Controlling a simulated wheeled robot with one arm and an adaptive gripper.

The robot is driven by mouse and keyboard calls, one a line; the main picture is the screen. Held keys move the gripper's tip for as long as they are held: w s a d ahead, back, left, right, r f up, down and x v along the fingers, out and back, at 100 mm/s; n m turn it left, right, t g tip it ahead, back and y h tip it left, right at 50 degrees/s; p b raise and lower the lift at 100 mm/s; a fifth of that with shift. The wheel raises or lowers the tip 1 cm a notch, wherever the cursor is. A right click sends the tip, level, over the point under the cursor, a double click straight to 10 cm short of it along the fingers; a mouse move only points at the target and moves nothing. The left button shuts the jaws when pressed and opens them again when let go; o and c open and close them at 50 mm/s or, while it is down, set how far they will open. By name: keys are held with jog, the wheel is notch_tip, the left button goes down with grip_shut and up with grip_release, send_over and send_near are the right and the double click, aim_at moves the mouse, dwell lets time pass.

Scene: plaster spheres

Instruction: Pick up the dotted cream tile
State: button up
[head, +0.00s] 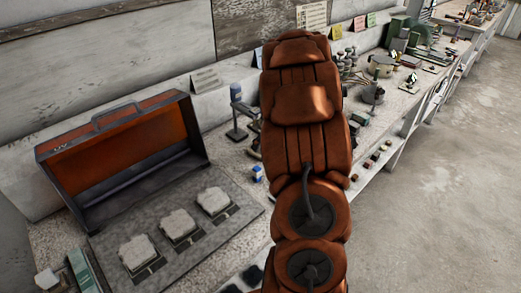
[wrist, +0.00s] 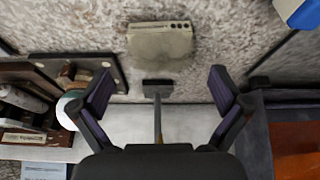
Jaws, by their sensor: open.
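In the wrist view a cream, roughly square tile (wrist: 160,46) with a row of dark dots along its upper edge lies on the speckled bench top. My gripper (wrist: 160,88) is open, its two dark fingers spread wide. In the picture the tile sits above the fingertips, roughly centred between them, and nothing is held. I cannot make out the tile in the head view, where my brown arm covers the middle of the bench.
A dark-headed grey rod (wrist: 157,95) shows between the fingers. A dark-framed board (wrist: 112,72) is left, and a blue-and-white object (wrist: 298,12) upper right. The head view shows an open orange-lined case (head: 125,150), pale blocks (head: 140,253) on a grey board, and crowded items behind.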

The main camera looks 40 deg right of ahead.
aim_at(261, 148)
jog(key=shift+p+x, duration=0.8)
jog(key=shift+x, duration=1.45)
jog(key=shift+w, duration=0.15)
jog(key=shift+c, duration=0.2)
jog(key=c, duration=1.3)
